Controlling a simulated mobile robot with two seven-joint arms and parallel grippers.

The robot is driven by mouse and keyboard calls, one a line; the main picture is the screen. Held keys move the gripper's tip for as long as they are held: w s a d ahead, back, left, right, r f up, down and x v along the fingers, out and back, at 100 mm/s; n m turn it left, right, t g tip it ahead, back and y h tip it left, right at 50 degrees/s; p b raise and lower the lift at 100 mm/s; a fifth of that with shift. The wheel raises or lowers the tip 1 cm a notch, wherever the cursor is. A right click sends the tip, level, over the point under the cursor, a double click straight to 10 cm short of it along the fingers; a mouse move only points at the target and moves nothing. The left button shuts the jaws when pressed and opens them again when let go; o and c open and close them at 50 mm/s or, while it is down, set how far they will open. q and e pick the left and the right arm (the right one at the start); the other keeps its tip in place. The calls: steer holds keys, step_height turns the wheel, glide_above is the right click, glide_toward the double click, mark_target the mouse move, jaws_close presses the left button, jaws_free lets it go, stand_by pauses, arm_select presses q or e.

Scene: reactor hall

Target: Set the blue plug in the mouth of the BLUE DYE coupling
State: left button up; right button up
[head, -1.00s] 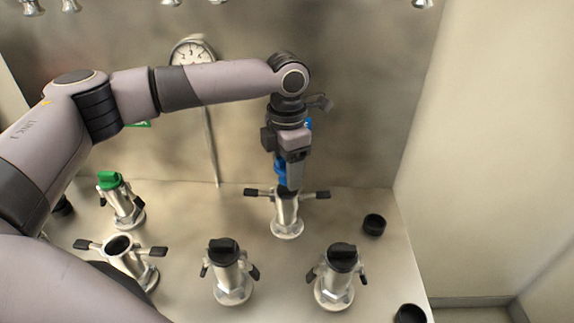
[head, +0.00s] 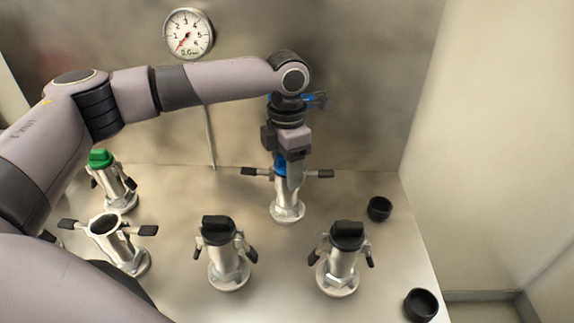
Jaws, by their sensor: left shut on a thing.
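My left gripper (head: 288,172) points down at the back middle coupling (head: 287,207) and is shut on the blue plug (head: 280,166). The plug is at the mouth of this coupling, between its two spread dark levers. The gripper finger hides part of the plug and mouth, so I cannot tell how deep the plug sits. No label reading BLUE DYE is legible. My right gripper is not in view.
A coupling with a green plug (head: 100,158) and an open coupling (head: 104,225) with spread levers stand at left. Two black-capped couplings (head: 218,230) (head: 347,236) stand in front. Black caps (head: 379,208) (head: 421,304) lie at right. A gauge (head: 188,34) is on the back wall.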

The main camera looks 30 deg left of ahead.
arm_select(q)
steer(key=shift+s+f, duration=0.1)
steer(key=shift+f, duration=0.1)
stand_by(0.6)
steer(key=o, duration=1.1)
step_height(320, 180, up, 7)
steer(key=shift+r+p, duration=0.1)
steer(key=shift+p, duration=0.5)
